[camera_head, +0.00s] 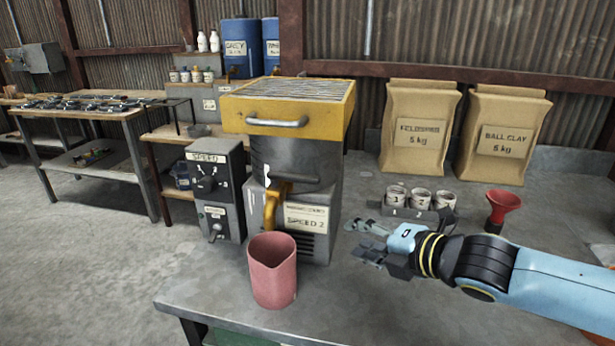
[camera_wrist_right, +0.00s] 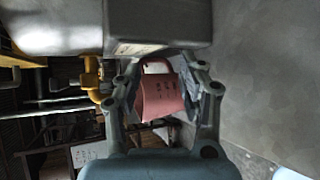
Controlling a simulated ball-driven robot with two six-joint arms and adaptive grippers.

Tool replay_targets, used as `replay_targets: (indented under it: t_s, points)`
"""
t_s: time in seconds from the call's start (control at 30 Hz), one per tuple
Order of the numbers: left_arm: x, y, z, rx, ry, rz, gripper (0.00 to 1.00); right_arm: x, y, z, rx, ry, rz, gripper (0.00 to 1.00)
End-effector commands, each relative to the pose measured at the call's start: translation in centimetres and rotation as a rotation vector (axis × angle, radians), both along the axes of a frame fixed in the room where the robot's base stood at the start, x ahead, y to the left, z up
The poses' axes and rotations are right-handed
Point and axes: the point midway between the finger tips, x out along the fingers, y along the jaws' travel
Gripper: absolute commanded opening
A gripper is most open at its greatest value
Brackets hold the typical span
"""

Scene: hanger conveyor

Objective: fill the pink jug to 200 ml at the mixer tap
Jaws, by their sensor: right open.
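The pink jug (camera_head: 272,270) stands upright on the grey bench top, close to the front edge. The orange mixer tap (camera_head: 272,200) sticks out from the mixer (camera_head: 300,170) just above and behind the jug. My right gripper (camera_head: 364,240) is open and empty, to the right of the jug and apart from it. The tap (camera_wrist_right: 92,78) shows there too, left of the fingers. The water level inside the jug cannot be seen. My left gripper is not in view.
A speed control box (camera_head: 214,185) stands left of the mixer. Behind my right gripper are a rack of numbered cups (camera_head: 420,212) and a red funnel (camera_head: 502,208). Two clay bags (camera_head: 418,130) stand at the back. The bench between jug and gripper is clear.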

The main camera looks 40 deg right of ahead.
Motion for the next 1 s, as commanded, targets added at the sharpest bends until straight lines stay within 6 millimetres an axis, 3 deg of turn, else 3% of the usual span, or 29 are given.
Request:
replay_targets:
  t_s: [0.1, 0.2, 0.4, 0.57, 0.87, 1.0]
  points:
    - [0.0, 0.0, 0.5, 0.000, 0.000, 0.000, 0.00, 1.6, -0.8, 4.1, -0.417, -0.239, 0.332, 0.40]
    - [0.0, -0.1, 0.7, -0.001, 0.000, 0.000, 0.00, 1.6, -0.8, 7.0, -0.713, -0.445, 0.548, 0.40]
    - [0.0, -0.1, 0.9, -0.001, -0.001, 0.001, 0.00, 0.2, -0.6, 10.2, -1.052, -0.733, 0.773, 0.40]
    - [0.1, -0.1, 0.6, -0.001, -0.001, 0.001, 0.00, 0.3, -0.1, 10.8, -1.116, -0.801, 0.808, 0.40]
    - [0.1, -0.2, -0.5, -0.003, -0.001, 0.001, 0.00, 4.1, 3.1, 10.8, -1.112, -0.803, 0.801, 0.40]
    - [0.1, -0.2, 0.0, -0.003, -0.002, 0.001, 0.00, 5.8, 4.5, 11.0, -1.111, -0.801, 0.801, 0.40]
